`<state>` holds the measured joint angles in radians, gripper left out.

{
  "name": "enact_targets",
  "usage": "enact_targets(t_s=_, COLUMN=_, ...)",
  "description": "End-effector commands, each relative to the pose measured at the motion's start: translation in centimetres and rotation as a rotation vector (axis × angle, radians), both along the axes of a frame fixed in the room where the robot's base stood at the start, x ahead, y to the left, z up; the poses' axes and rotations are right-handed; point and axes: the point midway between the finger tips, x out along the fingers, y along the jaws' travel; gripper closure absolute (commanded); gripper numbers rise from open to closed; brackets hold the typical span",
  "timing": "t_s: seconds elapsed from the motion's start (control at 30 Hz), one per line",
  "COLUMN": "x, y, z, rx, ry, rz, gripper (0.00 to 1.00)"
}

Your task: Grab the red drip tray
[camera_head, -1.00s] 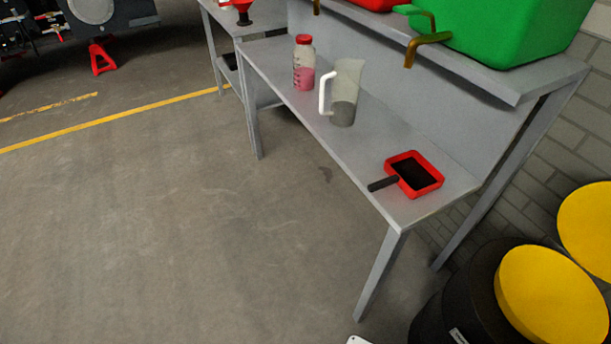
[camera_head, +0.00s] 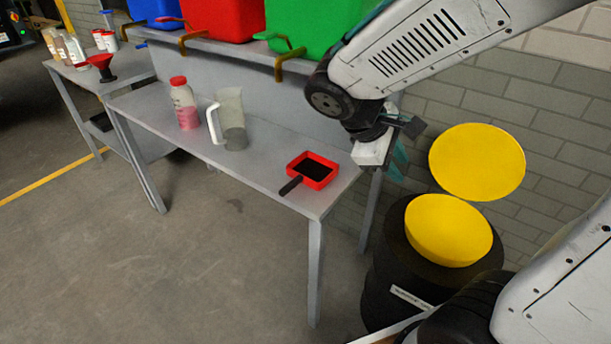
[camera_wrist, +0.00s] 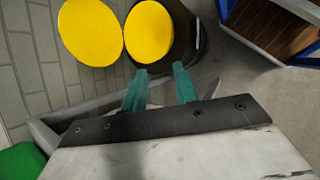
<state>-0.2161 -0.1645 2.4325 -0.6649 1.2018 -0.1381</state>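The red drip tray (camera_head: 316,169), square with a dark inside and a black handle pointing to the lower left, lies on the grey bench (camera_head: 262,165) near its right end. My gripper (camera_head: 398,160) appears to the right of the tray in the head view, apart from it and partly hidden by its own wrist. In the wrist view my gripper (camera_wrist: 160,86) has its two teal fingers spread with nothing between them. The tray is not visible in the wrist view.
A clear jug (camera_head: 234,122) and a red-capped bottle (camera_head: 185,106) stand left of the tray. Green (camera_head: 318,30) and red (camera_head: 222,18) bins sit on the upper shelf. The floor in front is clear.

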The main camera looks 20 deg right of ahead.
Motion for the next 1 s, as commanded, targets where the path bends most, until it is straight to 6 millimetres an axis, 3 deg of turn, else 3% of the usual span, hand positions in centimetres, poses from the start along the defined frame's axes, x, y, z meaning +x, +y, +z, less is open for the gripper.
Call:
enact_targets(t_s=0.2, x=7.7, y=2.1, z=-5.0, rx=-0.272, ry=0.206, rz=0.406, gripper=0.71)
enact_targets(t_s=0.43, x=14.2, y=6.8, z=-11.8, rx=-0.510, ry=0.387, rz=0.824, gripper=0.71)
enact_targets(t_s=0.6, x=16.4, y=9.8, z=-15.9, rx=-0.614, ry=0.466, rz=1.028, gripper=0.71)
enact_targets(t_s=0.7, x=17.0, y=10.7, z=-17.1, rx=-0.644, ry=0.487, rz=1.090, gripper=0.71)
enact_targets(t_s=1.0, x=18.6, y=9.0, z=-18.6, rx=-0.656, ry=0.498, rz=1.115, gripper=0.71)
